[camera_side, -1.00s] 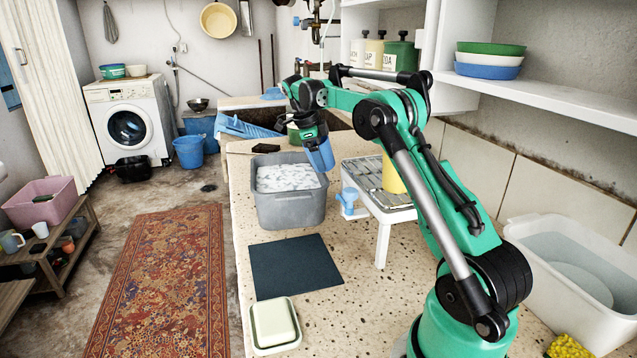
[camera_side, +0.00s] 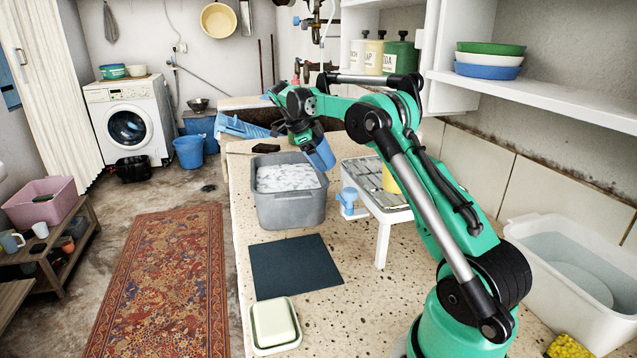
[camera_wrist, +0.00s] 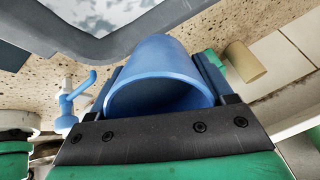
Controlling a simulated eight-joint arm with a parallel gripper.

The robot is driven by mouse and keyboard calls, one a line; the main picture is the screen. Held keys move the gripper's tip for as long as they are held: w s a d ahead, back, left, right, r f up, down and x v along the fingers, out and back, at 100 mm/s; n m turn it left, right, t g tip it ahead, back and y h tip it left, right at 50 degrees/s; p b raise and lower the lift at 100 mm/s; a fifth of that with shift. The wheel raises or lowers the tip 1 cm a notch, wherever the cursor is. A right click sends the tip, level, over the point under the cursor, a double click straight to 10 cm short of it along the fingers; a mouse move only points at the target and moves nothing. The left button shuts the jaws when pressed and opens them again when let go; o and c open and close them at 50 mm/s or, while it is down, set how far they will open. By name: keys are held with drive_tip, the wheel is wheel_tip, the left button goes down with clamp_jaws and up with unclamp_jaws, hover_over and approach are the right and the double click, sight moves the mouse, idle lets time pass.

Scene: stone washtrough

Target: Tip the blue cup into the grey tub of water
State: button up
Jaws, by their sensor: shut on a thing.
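The blue cup (camera_side: 321,155) is held in my gripper (camera_side: 314,147), tilted, over the right rim of the grey tub (camera_side: 290,208). The tub stands on the speckled counter and holds water with a pale, foamy-looking surface. In the wrist view the cup (camera_wrist: 160,75) sits between my two fingers, its open mouth facing the camera. The tub's rim (camera_wrist: 95,42) shows at the upper left there. My gripper is shut on the cup. The cup's contents cannot be made out.
A dark mat (camera_side: 295,266) and a soap dish (camera_side: 274,325) lie in front. A white basin (camera_side: 580,275) is at far right.

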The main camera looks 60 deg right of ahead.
idle(0.4)
drive_tip(key=shift+w+a+g+h, duration=0.1)
drive_tip(key=shift+a+g+h, duration=0.05)
drive_tip(key=shift+g+h, duration=0.55)
idle(0.6)
drive_tip(key=shift+w+a+f+g+h, duration=0.1)
drive_tip(key=shift+w+a+g+h, duration=0.1)
drive_tip(key=shift+g+h, duration=0.6)
idle(0.3)
drive_tip(key=shift+a+f+g+h, duration=0.15)
drive_tip(key=shift+g+h, duration=0.15)
drive_tip(key=shift+h, duration=0.7)
drive_tip(key=shift+w, duration=0.1)
drive_tip(key=shift+a+f+g+h, duration=0.1)
drive_tip(key=shift+f+g+h, duration=0.05)
drive_tip(key=shift+g+h, duration=0.55)
